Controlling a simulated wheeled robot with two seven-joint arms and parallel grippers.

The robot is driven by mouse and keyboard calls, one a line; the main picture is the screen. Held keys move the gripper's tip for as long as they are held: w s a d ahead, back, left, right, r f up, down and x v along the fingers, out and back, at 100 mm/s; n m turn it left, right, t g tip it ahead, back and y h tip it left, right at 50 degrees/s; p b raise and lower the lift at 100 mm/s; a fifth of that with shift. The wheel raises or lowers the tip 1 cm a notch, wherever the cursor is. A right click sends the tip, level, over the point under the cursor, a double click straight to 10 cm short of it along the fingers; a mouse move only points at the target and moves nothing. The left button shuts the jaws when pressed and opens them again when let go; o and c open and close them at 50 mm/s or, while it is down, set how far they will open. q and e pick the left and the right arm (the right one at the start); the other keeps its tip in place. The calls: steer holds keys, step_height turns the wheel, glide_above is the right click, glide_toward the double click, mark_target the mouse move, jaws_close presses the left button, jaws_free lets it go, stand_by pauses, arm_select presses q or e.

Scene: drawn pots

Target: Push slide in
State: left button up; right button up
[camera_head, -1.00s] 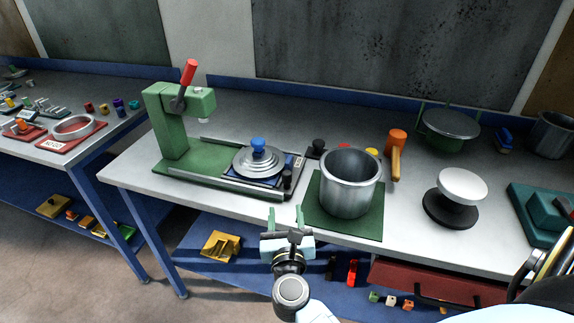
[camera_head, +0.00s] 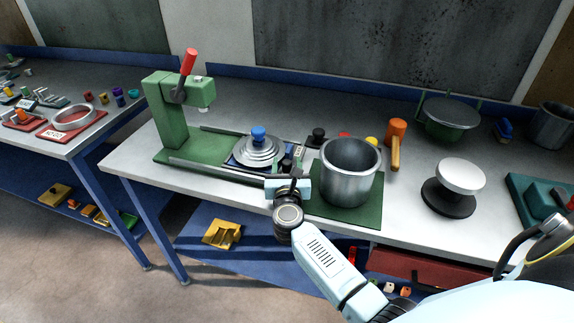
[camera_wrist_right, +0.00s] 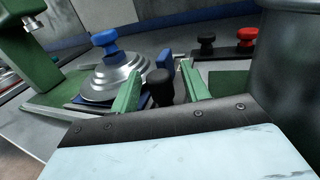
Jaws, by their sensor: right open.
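The slide (camera_head: 238,162) is a blue plate on the green base (camera_head: 190,146) of a green press (camera_head: 168,118) with a red-handled lever. It carries a stepped silver disc (camera_head: 262,153) with a blue knob (camera_head: 258,133). A small black knob (camera_wrist_right: 160,86) stands at the slide's near right end. My right gripper (camera_head: 287,170) is at that end, and it also shows in the right wrist view (camera_wrist_right: 158,88). Its green fingers are open, one on each side of the black knob; contact cannot be told. My left gripper is out of view.
A steel pot (camera_head: 350,172) on a green mat (camera_head: 336,207) stands close to the right of my right gripper. A silver-topped black stand (camera_head: 455,187) is further right.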

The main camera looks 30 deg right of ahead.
jaws_close()
stand_by(0.3)
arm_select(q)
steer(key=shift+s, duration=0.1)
arm_select(e)
steer(key=shift+w, duration=0.1)
